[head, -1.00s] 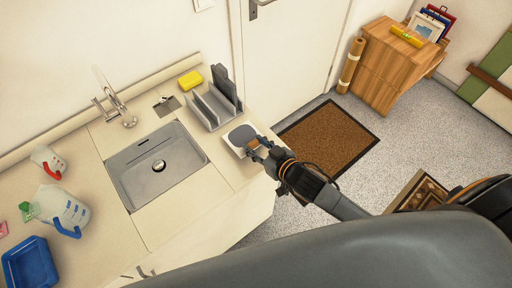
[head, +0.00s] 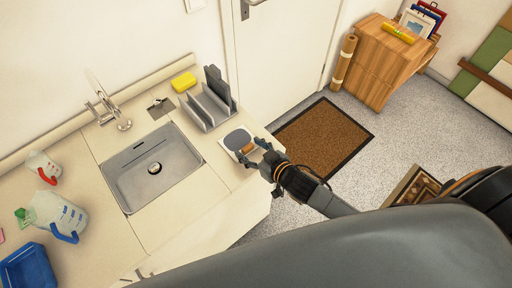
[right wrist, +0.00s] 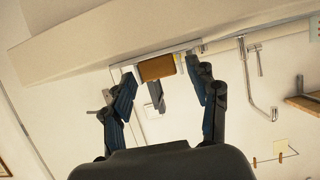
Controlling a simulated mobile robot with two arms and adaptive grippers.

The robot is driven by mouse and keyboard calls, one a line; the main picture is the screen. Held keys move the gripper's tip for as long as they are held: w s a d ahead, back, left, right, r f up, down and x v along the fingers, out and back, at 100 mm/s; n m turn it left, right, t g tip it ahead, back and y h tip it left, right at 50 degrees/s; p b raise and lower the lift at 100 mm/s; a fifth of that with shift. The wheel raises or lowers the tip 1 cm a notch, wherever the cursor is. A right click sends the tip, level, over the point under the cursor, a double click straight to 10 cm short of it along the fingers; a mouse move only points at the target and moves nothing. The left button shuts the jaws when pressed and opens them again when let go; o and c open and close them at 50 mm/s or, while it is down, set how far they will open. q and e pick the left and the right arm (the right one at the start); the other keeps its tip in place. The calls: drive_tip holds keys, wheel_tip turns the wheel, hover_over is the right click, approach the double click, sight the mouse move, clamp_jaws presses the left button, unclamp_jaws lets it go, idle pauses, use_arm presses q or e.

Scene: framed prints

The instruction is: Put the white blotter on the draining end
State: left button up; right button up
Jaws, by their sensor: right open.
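A white, square-edged piece with a dark grey rounded top (head: 238,139), which I take for the white blotter, lies on the right end of the counter, beyond the sink. A brown block-like grip (head: 247,149) shows at its near edge. My right gripper (head: 257,156) is open at this edge, its fingers spread either side of the brown grip. In the right wrist view the brown grip (right wrist: 156,67) shows between the two open fingertips (right wrist: 162,85), with a gap on each side. A white edge shows behind it. My left gripper is not in view.
The sink (head: 155,168) is left of the white piece. A grey slotted rack (head: 207,108) and yellow sponge (head: 184,82) stand behind. Jugs (head: 60,212) and a blue tub (head: 27,268) are at the left. A brown doormat (head: 325,140) lies on the floor.

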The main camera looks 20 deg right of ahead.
drive_tip(key=shift+s+d+r, duration=0.1)
drive_tip(key=shift+s+d, duration=0.05)
drive_tip(key=shift+s, duration=0.2)
drive_tip(key=b+v, duration=0.1)
drive_tip(key=v, duration=1)
drive_tip(key=shift+r+b, duration=0.15)
drive_tip(key=shift+b, duration=0.25)
drive_tip(key=shift+s, duration=0.15)
drive_tip(key=s+d+f+g+h, duration=0.1)
drive_tip(key=s+d+f+g, duration=0.15)
drive_tip(key=f, duration=0.75)
drive_tip(key=s+d+f+m+g+h, duration=0.1)
drive_tip(key=s+d+f+h, duration=0.15)
drive_tip(key=f, duration=0.65)
drive_tip(key=s+d+f+g+h, duration=0.1)
drive_tip(key=s+d+f+g, duration=0.15)
drive_tip(key=f, duration=0.75)
drive_tip(key=s+a+f+g, duration=0.1)
drive_tip(key=s+f+g, duration=0.1)
drive_tip(key=s+f, duration=0.5)
drive_tip(key=s+a+f+g, duration=0.1)
drive_tip(key=s+f+g, duration=0.2)
drive_tip(key=s+f, duration=0.5)
drive_tip(key=s, duration=0.6)
drive_tip(key=shift+s+f+m+g, duration=0.2)
drive_tip(key=shift+m+g, duration=0.1)
